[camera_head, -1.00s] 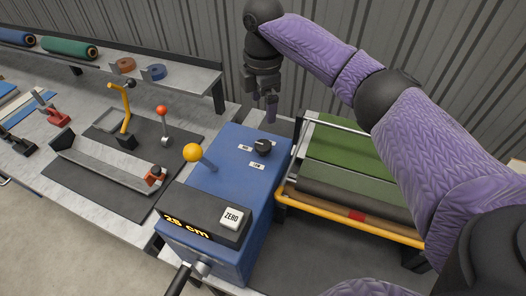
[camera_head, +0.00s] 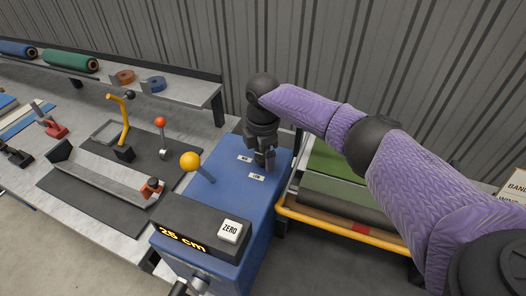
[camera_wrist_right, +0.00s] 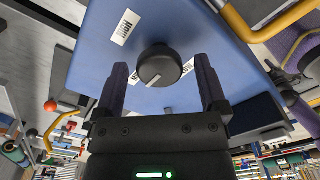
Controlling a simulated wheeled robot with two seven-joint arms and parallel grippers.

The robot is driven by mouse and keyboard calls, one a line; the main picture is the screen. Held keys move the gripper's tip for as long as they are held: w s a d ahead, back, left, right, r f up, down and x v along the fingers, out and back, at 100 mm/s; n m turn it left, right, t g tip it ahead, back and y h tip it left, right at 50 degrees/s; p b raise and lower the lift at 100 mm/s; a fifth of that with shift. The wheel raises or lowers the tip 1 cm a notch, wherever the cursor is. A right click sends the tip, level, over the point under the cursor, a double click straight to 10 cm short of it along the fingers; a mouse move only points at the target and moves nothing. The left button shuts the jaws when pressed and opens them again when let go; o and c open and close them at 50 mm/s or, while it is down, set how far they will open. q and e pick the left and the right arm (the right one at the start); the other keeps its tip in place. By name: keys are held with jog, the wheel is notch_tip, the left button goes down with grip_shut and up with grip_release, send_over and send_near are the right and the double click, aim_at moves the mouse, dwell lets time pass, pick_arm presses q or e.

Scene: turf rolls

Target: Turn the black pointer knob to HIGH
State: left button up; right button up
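The black pointer knob (camera_wrist_right: 160,66) sits on the blue box top (camera_wrist_right: 95,60). In the wrist view its white line points to the lower left, not at the upside-down HIGH label (camera_wrist_right: 126,27) at the upper left. A second label (camera_wrist_right: 168,110) is partly hidden behind my gripper. My right gripper (camera_wrist_right: 160,80) is open, one finger on each side of the knob, with a visible gap to both. In the head view, my right gripper (camera_head: 265,160) is low over the blue box and hides the knob. My left gripper is not in view.
A yellow ball lever (camera_head: 190,161) and a display box with a ZERO button (camera_head: 230,230) are on the blue machine. A yellow-railed frame with green turf (camera_head: 325,159) stands to its right. A bench (camera_head: 205,135) with tools is to the left.

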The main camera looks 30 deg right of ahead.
jog(key=c, duration=1.1)
jog(key=shift+r+m+p, duration=0.2)
jog(key=shift+m+p, duration=1.3)
jog(key=shift+c, duration=0.2)
jog(key=m+p, duration=0.2)
jog(key=m, duration=0.2)
jog(key=shift+p, duration=0.35)
jog(key=m+p, duration=0.2)
jog(key=m, duration=0.4)
jog(key=shift+f, duration=0.1)
jog(key=shift+m+p, duration=0.5)
jog(key=shift+m, duration=2)
jog(key=o, duration=1.3)
